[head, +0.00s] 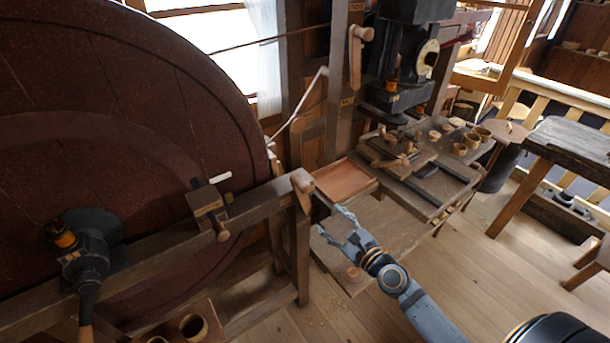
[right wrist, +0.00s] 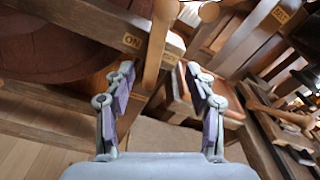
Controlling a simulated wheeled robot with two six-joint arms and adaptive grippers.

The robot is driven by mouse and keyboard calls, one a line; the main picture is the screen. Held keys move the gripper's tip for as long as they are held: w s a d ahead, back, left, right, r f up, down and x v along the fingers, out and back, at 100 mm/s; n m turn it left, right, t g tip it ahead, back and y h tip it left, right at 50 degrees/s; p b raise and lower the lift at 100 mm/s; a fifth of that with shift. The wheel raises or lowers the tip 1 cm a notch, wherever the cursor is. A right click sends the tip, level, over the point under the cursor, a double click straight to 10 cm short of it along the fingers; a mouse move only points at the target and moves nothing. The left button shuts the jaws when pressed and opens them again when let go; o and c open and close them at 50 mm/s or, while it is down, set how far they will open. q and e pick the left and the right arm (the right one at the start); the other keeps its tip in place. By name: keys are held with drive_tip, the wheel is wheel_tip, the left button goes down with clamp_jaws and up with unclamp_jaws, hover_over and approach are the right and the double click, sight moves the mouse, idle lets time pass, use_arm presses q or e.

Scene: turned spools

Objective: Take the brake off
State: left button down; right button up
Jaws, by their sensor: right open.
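A short wooden lever (head: 303,195) hangs at the right end of the heavy beam in front of the big wheel. My right gripper (head: 331,219) is open and empty, just right of and a little below the lever in the head view. In the wrist view the lever's narrow end shows between the open fingers (right wrist: 160,70); I see no contact. My left gripper is out of view.
The large dark wheel (head: 90,130) fills the left. A wooden handle (head: 355,58) sits on the upright post. A machine bench (head: 425,190) with cups and tools stands to the right. A reddish board (head: 342,180) lies behind my gripper. Floor (head: 480,270) at right is open.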

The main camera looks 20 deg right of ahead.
drive_tip(key=m+t, duration=0.1)
drive_tip(key=m, duration=0.1)
approach(308, 190)
drive_tip(key=shift+y, duration=0.4)
drive_tip(key=p+x, duration=0.2)
drive_tip(key=x, duration=0.9)
drive_tip(key=shift+d, duration=0.15)
clamp_jaws()
